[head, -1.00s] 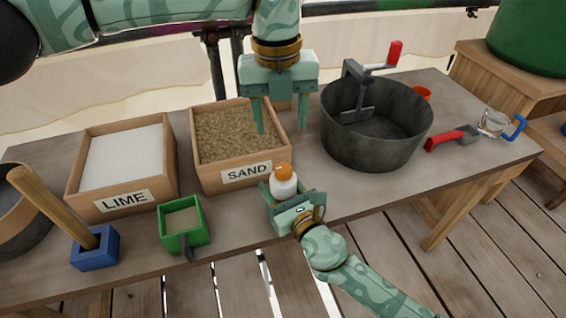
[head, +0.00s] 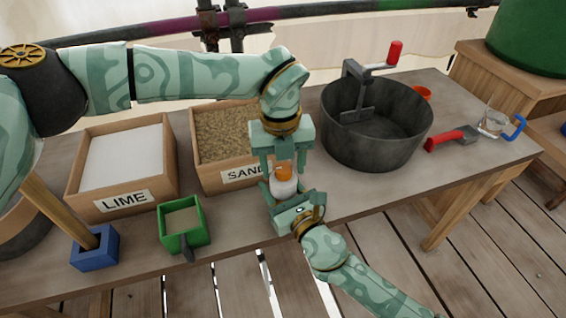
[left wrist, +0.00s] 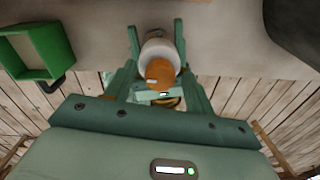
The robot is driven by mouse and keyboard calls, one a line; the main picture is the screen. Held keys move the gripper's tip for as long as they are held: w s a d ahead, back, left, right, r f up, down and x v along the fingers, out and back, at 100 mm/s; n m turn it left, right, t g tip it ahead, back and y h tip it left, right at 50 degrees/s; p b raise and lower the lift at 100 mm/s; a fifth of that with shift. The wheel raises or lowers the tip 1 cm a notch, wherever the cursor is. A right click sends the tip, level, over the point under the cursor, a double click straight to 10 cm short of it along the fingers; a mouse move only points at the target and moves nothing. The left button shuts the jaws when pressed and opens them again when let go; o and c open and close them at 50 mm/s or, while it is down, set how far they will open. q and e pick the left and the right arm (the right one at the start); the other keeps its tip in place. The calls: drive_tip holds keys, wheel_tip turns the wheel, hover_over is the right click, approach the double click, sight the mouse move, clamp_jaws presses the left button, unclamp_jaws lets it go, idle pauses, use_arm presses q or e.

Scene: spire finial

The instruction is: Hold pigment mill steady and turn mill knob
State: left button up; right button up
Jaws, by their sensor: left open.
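The pigment mill (head: 284,188) has a white body and an orange mill knob (head: 284,172) on top. It is at the table's front edge, in front of the sand box. My right gripper (head: 281,192), coming from the lower right, is shut on the white body. My left gripper (head: 283,165) is above, pointing down and open, with one finger on each side of the knob. In the left wrist view the knob (left wrist: 159,72) sits between the open fingers, with the white body (left wrist: 160,46) beyond it. Finger contact with the knob is not clear.
The sand box (head: 222,130) is close behind my left gripper. A lime box (head: 122,200), a green box (head: 183,222) and a blue block (head: 94,248) are to the left. A dark mixing tub (head: 376,135) with a red-handled crank stands to the right.

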use_arm(q)
drive_tip(key=shift+c, duration=0.3)
drive_tip(key=c, duration=0.9)
drive_tip(key=shift+m, duration=0.3)
drive_tip(key=m, duration=1.1)
drive_tip(key=shift+m, duration=2.1)
drive_tip(key=shift+w, duration=0.1)
